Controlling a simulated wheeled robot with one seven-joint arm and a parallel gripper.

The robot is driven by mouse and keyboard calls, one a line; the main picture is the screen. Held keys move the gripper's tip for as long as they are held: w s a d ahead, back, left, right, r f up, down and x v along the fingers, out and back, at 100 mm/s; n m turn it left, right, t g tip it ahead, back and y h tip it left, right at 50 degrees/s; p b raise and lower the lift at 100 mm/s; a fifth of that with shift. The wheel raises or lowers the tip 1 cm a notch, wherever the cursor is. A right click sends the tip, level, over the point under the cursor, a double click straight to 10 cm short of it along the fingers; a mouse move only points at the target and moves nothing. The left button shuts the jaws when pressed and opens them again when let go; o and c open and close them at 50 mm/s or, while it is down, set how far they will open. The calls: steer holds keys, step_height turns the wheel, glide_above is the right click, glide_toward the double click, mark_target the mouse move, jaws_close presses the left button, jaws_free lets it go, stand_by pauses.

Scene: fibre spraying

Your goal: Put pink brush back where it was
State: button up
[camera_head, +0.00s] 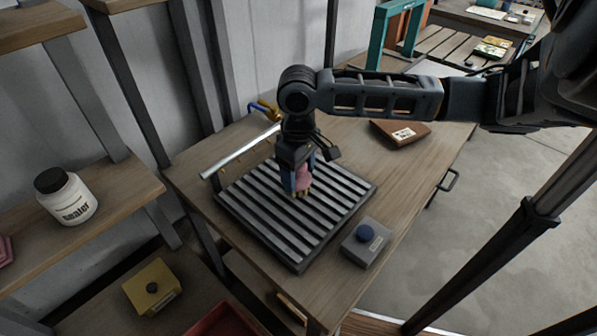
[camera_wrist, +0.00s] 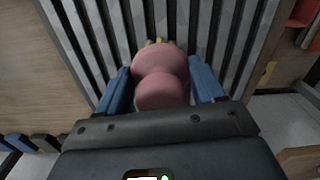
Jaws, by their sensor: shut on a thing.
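The pink brush (camera_wrist: 162,75) is between the two blue fingers of my gripper (camera_wrist: 163,88) in the wrist view. Its yellowish bristle end points away from the wrist, towards the slats. In the head view my gripper (camera_head: 297,182) points down over the dark slatted rack (camera_head: 250,215) on the wooden table. The pink brush (camera_head: 303,176) shows partly between the fingers there. My gripper is shut on the brush. I cannot tell whether the brush touches the slats.
A grey box with a blue knob (camera_head: 366,240) stands right of the rack. A brown box (camera_head: 400,132) lies at the table's back right. A silver pipe (camera_head: 240,150) runs along the rack's back. Shelves at left hold a white sealer jar (camera_head: 68,197) and a yellow box (camera_head: 152,287).

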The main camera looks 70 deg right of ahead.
steer(key=shift+f, duration=0.2)
steer(key=o, duration=1)
steer(key=shift+f, duration=0.1)
step_height(320, 180, up, 12)
steer(key=shift+r, duration=0.15)
